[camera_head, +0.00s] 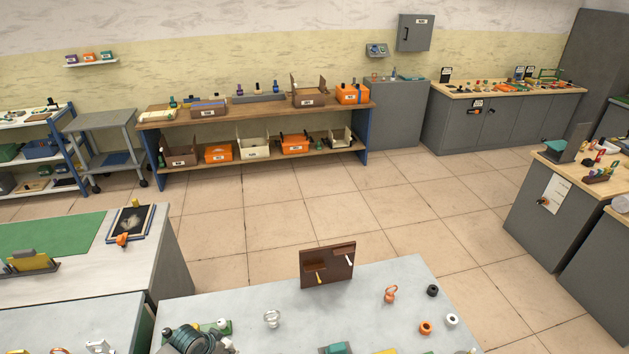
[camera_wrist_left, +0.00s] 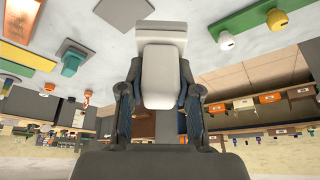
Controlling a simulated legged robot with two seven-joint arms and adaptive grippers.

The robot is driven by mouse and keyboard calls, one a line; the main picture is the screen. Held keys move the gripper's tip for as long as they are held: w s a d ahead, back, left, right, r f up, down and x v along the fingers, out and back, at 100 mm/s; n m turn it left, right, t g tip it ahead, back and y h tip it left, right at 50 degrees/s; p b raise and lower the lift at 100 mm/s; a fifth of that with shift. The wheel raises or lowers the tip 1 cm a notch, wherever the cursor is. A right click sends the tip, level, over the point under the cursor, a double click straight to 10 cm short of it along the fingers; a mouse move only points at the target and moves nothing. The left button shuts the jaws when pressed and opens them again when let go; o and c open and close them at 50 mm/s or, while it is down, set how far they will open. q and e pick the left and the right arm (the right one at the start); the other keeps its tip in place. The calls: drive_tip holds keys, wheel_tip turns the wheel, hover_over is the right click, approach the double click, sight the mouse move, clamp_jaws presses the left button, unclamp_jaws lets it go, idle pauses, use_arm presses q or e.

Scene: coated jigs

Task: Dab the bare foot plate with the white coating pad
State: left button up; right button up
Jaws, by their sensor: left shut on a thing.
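My left gripper (camera_wrist_left: 161,100) shows in the left wrist view. Its fingers are shut on a white block with rounded edges, the coating pad (camera_wrist_left: 160,75). A wider pale slab (camera_wrist_left: 162,38) shows just beyond the block; I cannot tell whether it is part of the pad. The held pad is not clearly visible in the head view. I cannot tell which thing is the bare foot plate. A teal block on a grey plate (camera_wrist_left: 72,60) lies to one side of the gripper in the wrist view. My right gripper is in neither view.
A brown upright board with pegs (camera_head: 327,264) stands on the pale table (camera_head: 250,300). An orange ringed piece (camera_head: 390,294), black, white and orange rings lie at its right. A green tray (camera_wrist_left: 255,25) with white and yellow knobs is near the gripper. The table's middle is mostly clear.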

sight(238, 352)
use_arm(q)
drive_tip(key=s+d+r+n+y+b, duration=0.2)
drive_tip(key=d+r+n+b, duration=0.45)
drive_tip(key=d+r, duration=0.2)
drive_tip(key=a+f+m, duration=0.1)
drive_tip(key=f+m, duration=0.1)
drive_tip(key=f, duration=0.1)
drive_tip(key=w+a+f+m+h, duration=0.1)
drive_tip(key=f+m, duration=0.1)
drive_tip(key=a+f+m, duration=0.2)
drive_tip(key=f, duration=0.1)
drive_tip(key=shift+w+a+f+h, duration=0.1)
drive_tip(key=shift+w+f+h, duration=0.05)
drive_tip(key=shift+f+h, duration=0.2)
drive_tip(key=a+f+m+b, duration=0.1)
drive_tip(key=a+f+b, duration=0.1)
drive_tip(key=f, duration=0.2)
drive_tip(key=a+f+m+h+b, duration=0.1)
drive_tip(key=a+f+m+b, duration=0.1)
drive_tip(key=f, duration=0.3)
drive_tip(key=a+f+m+b, duration=0.1)
drive_tip(key=a+f+b, duration=0.1)
drive_tip(key=f, duration=0.3)
drive_tip(key=shift+w+a+f+m+g+h, duration=0.1)
drive_tip(key=shift+w+a+m+g+h, duration=0.25)
drive_tip(key=shift+a, duration=0.3)
drive_tip(key=shift+f, duration=0.4)
